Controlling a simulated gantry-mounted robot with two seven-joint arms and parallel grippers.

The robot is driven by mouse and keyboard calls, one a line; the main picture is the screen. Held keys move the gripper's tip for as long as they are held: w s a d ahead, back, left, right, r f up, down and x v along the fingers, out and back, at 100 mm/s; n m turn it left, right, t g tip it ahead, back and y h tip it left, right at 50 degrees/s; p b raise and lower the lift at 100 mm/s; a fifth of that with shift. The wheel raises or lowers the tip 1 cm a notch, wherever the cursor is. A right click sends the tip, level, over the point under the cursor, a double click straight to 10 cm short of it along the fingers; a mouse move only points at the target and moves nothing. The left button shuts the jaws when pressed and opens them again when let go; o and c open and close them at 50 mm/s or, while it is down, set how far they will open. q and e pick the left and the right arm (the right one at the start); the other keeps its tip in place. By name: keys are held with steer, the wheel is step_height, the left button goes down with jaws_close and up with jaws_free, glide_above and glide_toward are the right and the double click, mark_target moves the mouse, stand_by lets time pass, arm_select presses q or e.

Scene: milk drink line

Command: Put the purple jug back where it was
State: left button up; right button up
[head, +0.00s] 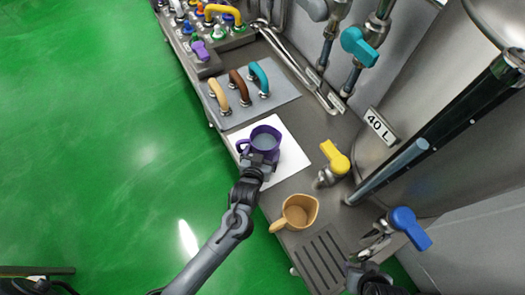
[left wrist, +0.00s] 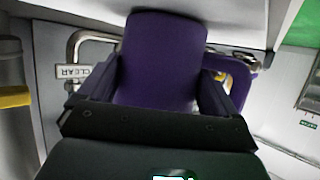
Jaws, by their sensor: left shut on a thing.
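The purple jug (head: 265,139) is upright over the white mat (head: 297,157) in the head view; I cannot tell whether it touches the mat. Its inside looks pale blue-grey. My left gripper (head: 260,162) is shut on the jug from the near side. In the left wrist view the jug (left wrist: 163,62) fills the middle, between the two fingers (left wrist: 155,100), with its handle at the right. My right gripper (head: 370,280) is partly in view at the bottom right of the head view, by the drain grate; its jaws are not clear.
An orange jug (head: 299,212) stands on the counter near the slotted grate (head: 322,262). A yellow-handled valve (head: 335,160) and a blue-handled valve (head: 408,228) stick out on the right. A grey plate (head: 284,99) with tan, brown and teal handles lies behind the mat.

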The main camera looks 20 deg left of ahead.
arm_select(q)
steer(key=o, duration=1.5)
steer(key=shift+r, duration=0.1)
steer(key=a+p+v, duration=0.1)
steer(key=v, duration=1.1)
steer(key=s+a+m+g, duration=0.1)
steer(key=s+a+g, duration=0.1)
steer(key=s+g, duration=0.1)
steer(key=s+a+m+g+h, duration=0.1)
steer(key=s+a+g, duration=0.2)
steer(key=s, duration=0.3)
steer(key=s+a+m+g, duration=0.1)
steer(key=s+a+g, duration=0.1)
steer(key=s, duration=0.3)
steer(key=shift+a+f+g, duration=0.25)
steer(key=shift+a+g, duration=0.1)
steer(key=shift+g, duration=0.55)
arm_select(e)
steer(key=shift+a+r, duration=0.15)
steer(key=shift+r, duration=0.55)
